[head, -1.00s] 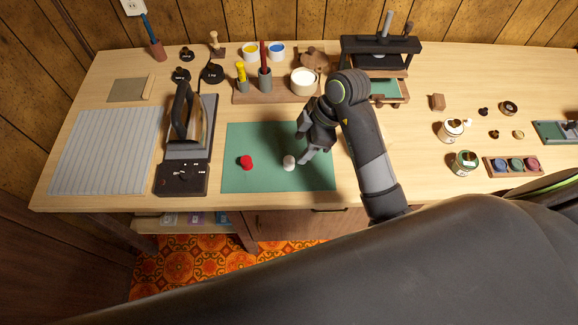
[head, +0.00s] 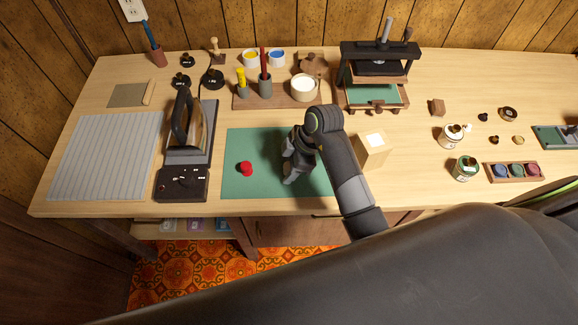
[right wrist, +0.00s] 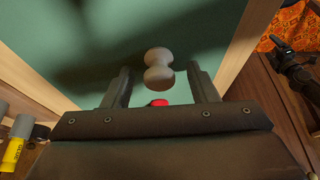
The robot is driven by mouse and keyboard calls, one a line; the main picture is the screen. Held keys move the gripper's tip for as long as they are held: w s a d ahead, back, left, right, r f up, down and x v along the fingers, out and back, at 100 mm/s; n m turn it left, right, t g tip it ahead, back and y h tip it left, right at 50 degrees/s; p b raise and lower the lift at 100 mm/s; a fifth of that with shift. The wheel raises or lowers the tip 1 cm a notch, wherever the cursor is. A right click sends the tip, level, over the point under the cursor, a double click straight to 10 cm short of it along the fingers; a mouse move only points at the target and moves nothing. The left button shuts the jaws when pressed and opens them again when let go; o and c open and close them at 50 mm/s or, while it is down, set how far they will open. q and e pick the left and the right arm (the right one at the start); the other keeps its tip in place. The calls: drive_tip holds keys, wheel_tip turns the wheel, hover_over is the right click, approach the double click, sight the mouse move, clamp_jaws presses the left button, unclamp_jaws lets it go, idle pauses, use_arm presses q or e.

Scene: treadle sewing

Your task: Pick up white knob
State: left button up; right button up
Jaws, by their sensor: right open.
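The white knob (right wrist: 159,67) shows in the right wrist view as a pale, waisted, rounded piece over the green mat (head: 236,187). My right gripper (head: 290,176) is over the mat and hides the knob in the head view. In the right wrist view its open fingers (right wrist: 159,74) stand one on each side of the knob, with gaps on both sides. A red knob (head: 246,169) sits on the mat to the left; its edge shows in the right wrist view (right wrist: 158,102). A dark part at the right of that view looks like my left gripper (right wrist: 290,62); its jaws are unclear.
An iron (head: 186,125) and a dark control box (head: 181,184) stand left of the mat. A pale wooden block (head: 373,149) stands right of my right arm. Behind the mat is a wooden tray (head: 293,104) with a cup and holders. The table's front edge is close.

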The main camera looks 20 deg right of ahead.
drive_tip(key=c, duration=1)
